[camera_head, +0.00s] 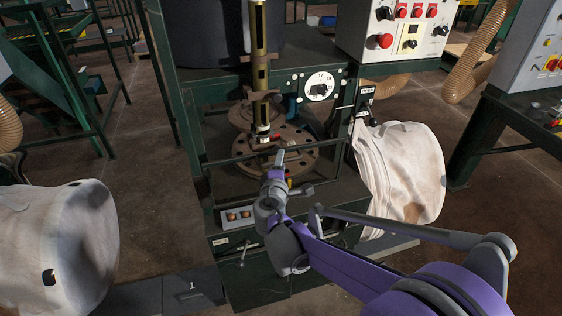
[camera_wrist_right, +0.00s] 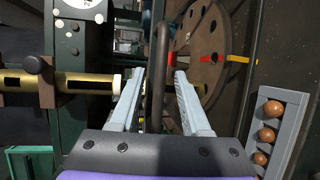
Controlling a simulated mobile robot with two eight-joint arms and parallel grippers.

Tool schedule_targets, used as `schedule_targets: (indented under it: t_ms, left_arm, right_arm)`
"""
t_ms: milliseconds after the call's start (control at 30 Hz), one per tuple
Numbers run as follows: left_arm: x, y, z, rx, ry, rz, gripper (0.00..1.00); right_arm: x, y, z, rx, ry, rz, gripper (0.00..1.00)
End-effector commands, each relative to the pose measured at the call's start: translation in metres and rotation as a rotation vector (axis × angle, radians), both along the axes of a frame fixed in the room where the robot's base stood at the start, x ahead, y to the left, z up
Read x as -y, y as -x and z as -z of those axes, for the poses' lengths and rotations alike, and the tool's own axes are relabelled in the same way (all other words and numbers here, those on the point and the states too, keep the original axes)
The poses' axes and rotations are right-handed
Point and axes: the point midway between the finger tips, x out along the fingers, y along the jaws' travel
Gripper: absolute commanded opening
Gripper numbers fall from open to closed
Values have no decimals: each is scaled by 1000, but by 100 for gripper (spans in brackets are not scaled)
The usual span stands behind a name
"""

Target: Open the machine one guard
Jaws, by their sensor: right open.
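The machine one guard (camera_head: 230,159) appears in the head view as a thin dark bar across the front of the machine, before the round brown plate (camera_head: 300,158). My right gripper (camera_head: 279,160) is at the middle of this bar. In the right wrist view its two pale fingers (camera_wrist_right: 158,80) are apart, and the dark guard bar (camera_wrist_right: 161,55) runs between them. I cannot tell whether either finger touches the bar. The brown plate (camera_wrist_right: 208,50) with holes lies beyond the fingers. My left gripper is not in view.
A brass tube (camera_head: 259,60) stands upright over the plate. A button panel (camera_head: 240,215) is on the machine's lower front. A white bag (camera_head: 400,175) is at the right and another bag (camera_head: 60,245) at the left. A control box (camera_head: 397,30) is above right.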

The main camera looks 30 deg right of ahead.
Motion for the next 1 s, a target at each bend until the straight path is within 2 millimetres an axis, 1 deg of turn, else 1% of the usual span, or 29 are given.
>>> schedule_targets:
  t_ms: [33, 133, 400, 467, 500, 667, 700, 1000]
  left_arm:
    - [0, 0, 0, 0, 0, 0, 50]
    - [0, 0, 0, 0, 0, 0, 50]
    - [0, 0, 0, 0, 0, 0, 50]
    - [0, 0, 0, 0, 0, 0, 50]
    - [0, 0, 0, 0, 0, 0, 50]
    - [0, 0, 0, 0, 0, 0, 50]
    - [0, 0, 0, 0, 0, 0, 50]
    - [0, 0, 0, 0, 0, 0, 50]
  right_arm:
    - [3, -4, 1, 0, 0, 1, 47]
    - [6, -7, 2, 0, 0, 0, 47]
    - [7, -8, 2, 0, 0, 0, 47]
    - [6, -8, 2, 0, 0, 0, 38]
    - [6, -8, 2, 0, 0, 0, 31]
    - [6, -8, 2, 0, 0, 0, 2]
    - [6, -8, 2, 0, 0, 0, 0]
    - [6, -8, 2, 0, 0, 0, 0]
